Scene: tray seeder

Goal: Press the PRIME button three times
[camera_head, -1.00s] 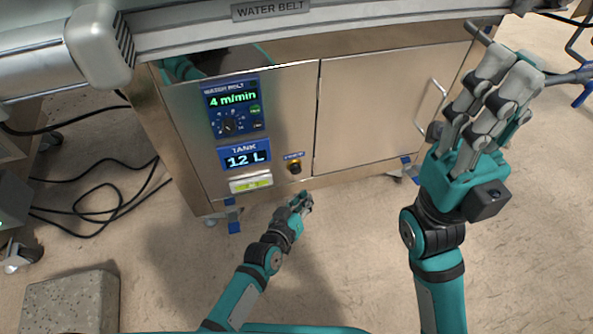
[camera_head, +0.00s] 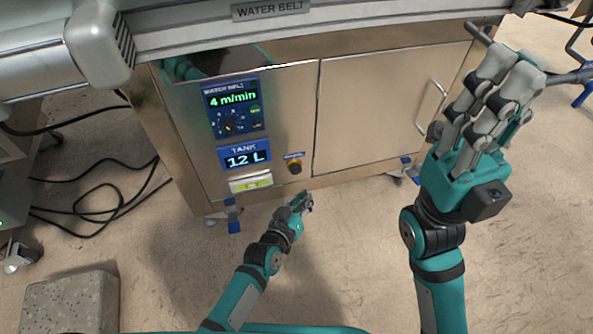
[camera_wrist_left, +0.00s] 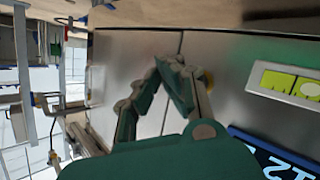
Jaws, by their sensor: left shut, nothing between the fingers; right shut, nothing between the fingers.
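My right gripper (camera_head: 508,75) is shut and empty at the right, raised before the cabinet.
The water belt panel (camera_head: 234,105) reads 4 m/min, and the tank display (camera_head: 245,158) reads 12 L. A white-framed yellow-green gauge (camera_head: 251,182) sits below it. A door handle (camera_head: 438,101) is near my right gripper. Black cables (camera_head: 100,213) and a grey block (camera_head: 72,300) are at the left.

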